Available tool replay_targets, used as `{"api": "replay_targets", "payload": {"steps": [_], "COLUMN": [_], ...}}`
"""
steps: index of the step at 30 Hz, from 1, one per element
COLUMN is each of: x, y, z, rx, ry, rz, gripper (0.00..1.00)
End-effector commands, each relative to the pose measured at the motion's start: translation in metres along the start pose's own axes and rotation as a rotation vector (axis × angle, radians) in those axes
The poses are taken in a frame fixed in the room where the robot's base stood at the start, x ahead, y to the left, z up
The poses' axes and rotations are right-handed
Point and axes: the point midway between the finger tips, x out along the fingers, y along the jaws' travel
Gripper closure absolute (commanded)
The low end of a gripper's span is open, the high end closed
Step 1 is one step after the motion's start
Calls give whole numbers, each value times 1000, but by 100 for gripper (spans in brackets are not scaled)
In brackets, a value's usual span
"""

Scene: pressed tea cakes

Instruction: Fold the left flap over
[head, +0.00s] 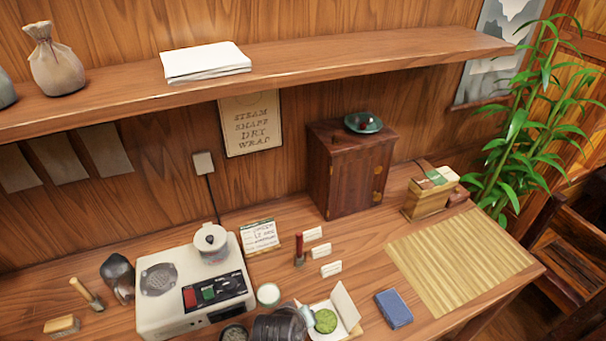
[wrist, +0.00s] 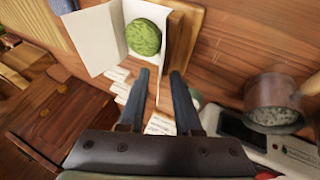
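A round green tea cake (head: 325,321) sits on a white paper wrapper. Its right flap (head: 345,304) stands up beside the cake; in the wrist view this flap (wrist: 91,40) is a broad white sheet at the upper left. The left flap (wrist: 162,72) shows nearly edge-on in the wrist view, standing beside the cake (wrist: 144,37). My gripper (wrist: 160,74) is open, its two fingers apart, with the flap's lower end in the gap between them; I cannot tell whether either finger touches it. In the head view my gripper hides part of the wrapper's left side.
A blue block (head: 394,308) lies right of the wrapper. Small cards (head: 331,268) stand behind. The bamboo mat (head: 462,260) is clear.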

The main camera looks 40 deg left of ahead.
Motion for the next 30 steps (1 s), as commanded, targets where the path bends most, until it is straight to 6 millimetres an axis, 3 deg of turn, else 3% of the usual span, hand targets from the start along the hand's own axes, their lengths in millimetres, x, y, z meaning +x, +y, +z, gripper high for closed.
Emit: {"api": "replay_targets", "payload": {"steps": [12, 17, 18, 30], "x": [6, 5, 5, 5], "y": [0, 0, 0, 0], "z": [0, 0, 0, 0], "rx": [0, 0, 0, 0], "ry": [1, 1, 0, 0], "rz": [0, 0, 0, 0], "gripper": [69, 98, 100, 100]}}
